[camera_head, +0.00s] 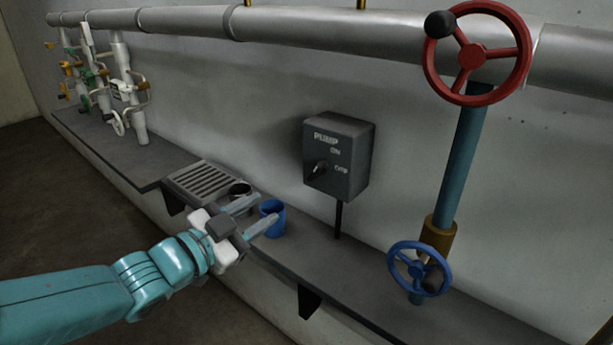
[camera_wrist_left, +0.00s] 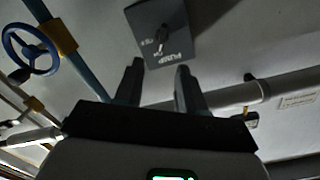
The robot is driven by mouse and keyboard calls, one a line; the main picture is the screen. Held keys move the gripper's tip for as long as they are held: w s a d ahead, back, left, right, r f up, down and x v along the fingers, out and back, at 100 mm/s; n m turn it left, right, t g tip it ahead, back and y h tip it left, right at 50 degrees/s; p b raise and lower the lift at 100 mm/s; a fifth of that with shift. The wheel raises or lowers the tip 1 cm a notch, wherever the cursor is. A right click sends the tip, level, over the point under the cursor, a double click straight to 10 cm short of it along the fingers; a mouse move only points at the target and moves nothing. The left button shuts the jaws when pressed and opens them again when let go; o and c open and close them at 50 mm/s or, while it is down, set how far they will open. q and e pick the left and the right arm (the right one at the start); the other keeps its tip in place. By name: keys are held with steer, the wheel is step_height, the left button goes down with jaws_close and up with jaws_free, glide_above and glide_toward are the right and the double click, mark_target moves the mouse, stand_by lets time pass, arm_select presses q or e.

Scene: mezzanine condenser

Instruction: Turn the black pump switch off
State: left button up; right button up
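The pump switch is a dark grey box (camera_head: 352,158) on the wall, marked PUMP, with ON and OFF labels. Its black knob (camera_head: 318,172) sits at the lower left of the box face and seems to point toward ON. In the left wrist view the box (camera_wrist_left: 178,20) shows upside down at the top, with its knob (camera_wrist_left: 162,36) ahead of and between the fingers. My left gripper (camera_head: 268,208) is open and empty, left of and below the box, apart from it. The gripper also shows in the left wrist view (camera_wrist_left: 160,75). My right gripper is not in view.
A blue cup (camera_head: 273,230) and a dark cup (camera_head: 240,187) stand on the shelf (camera_head: 340,275) behind my left fingers. A slatted grate (camera_head: 200,180) lies left of them. A red wheel (camera_head: 471,56) and blue wheel (camera_head: 418,268) are on the right pipe. Several valves stand far left.

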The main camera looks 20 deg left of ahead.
arm_select(q)
steer(key=s+r, duration=0.1)
steer(key=p, duration=0.1)
glide_toward(313, 173)
steer(key=x, duration=0.7)
steer(key=shift+w+d, duration=0.1)
steer(key=shift+w, duration=0.3)
steer(key=shift+w+d+r, duration=0.1)
steer(key=shift+w+d, duration=0.25)
steer(key=shift+w, duration=0.5)
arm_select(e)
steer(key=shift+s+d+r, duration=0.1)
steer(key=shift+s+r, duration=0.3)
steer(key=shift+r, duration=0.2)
arm_select(q)
steer(key=shift+s, duration=0.1)
jaws_close()
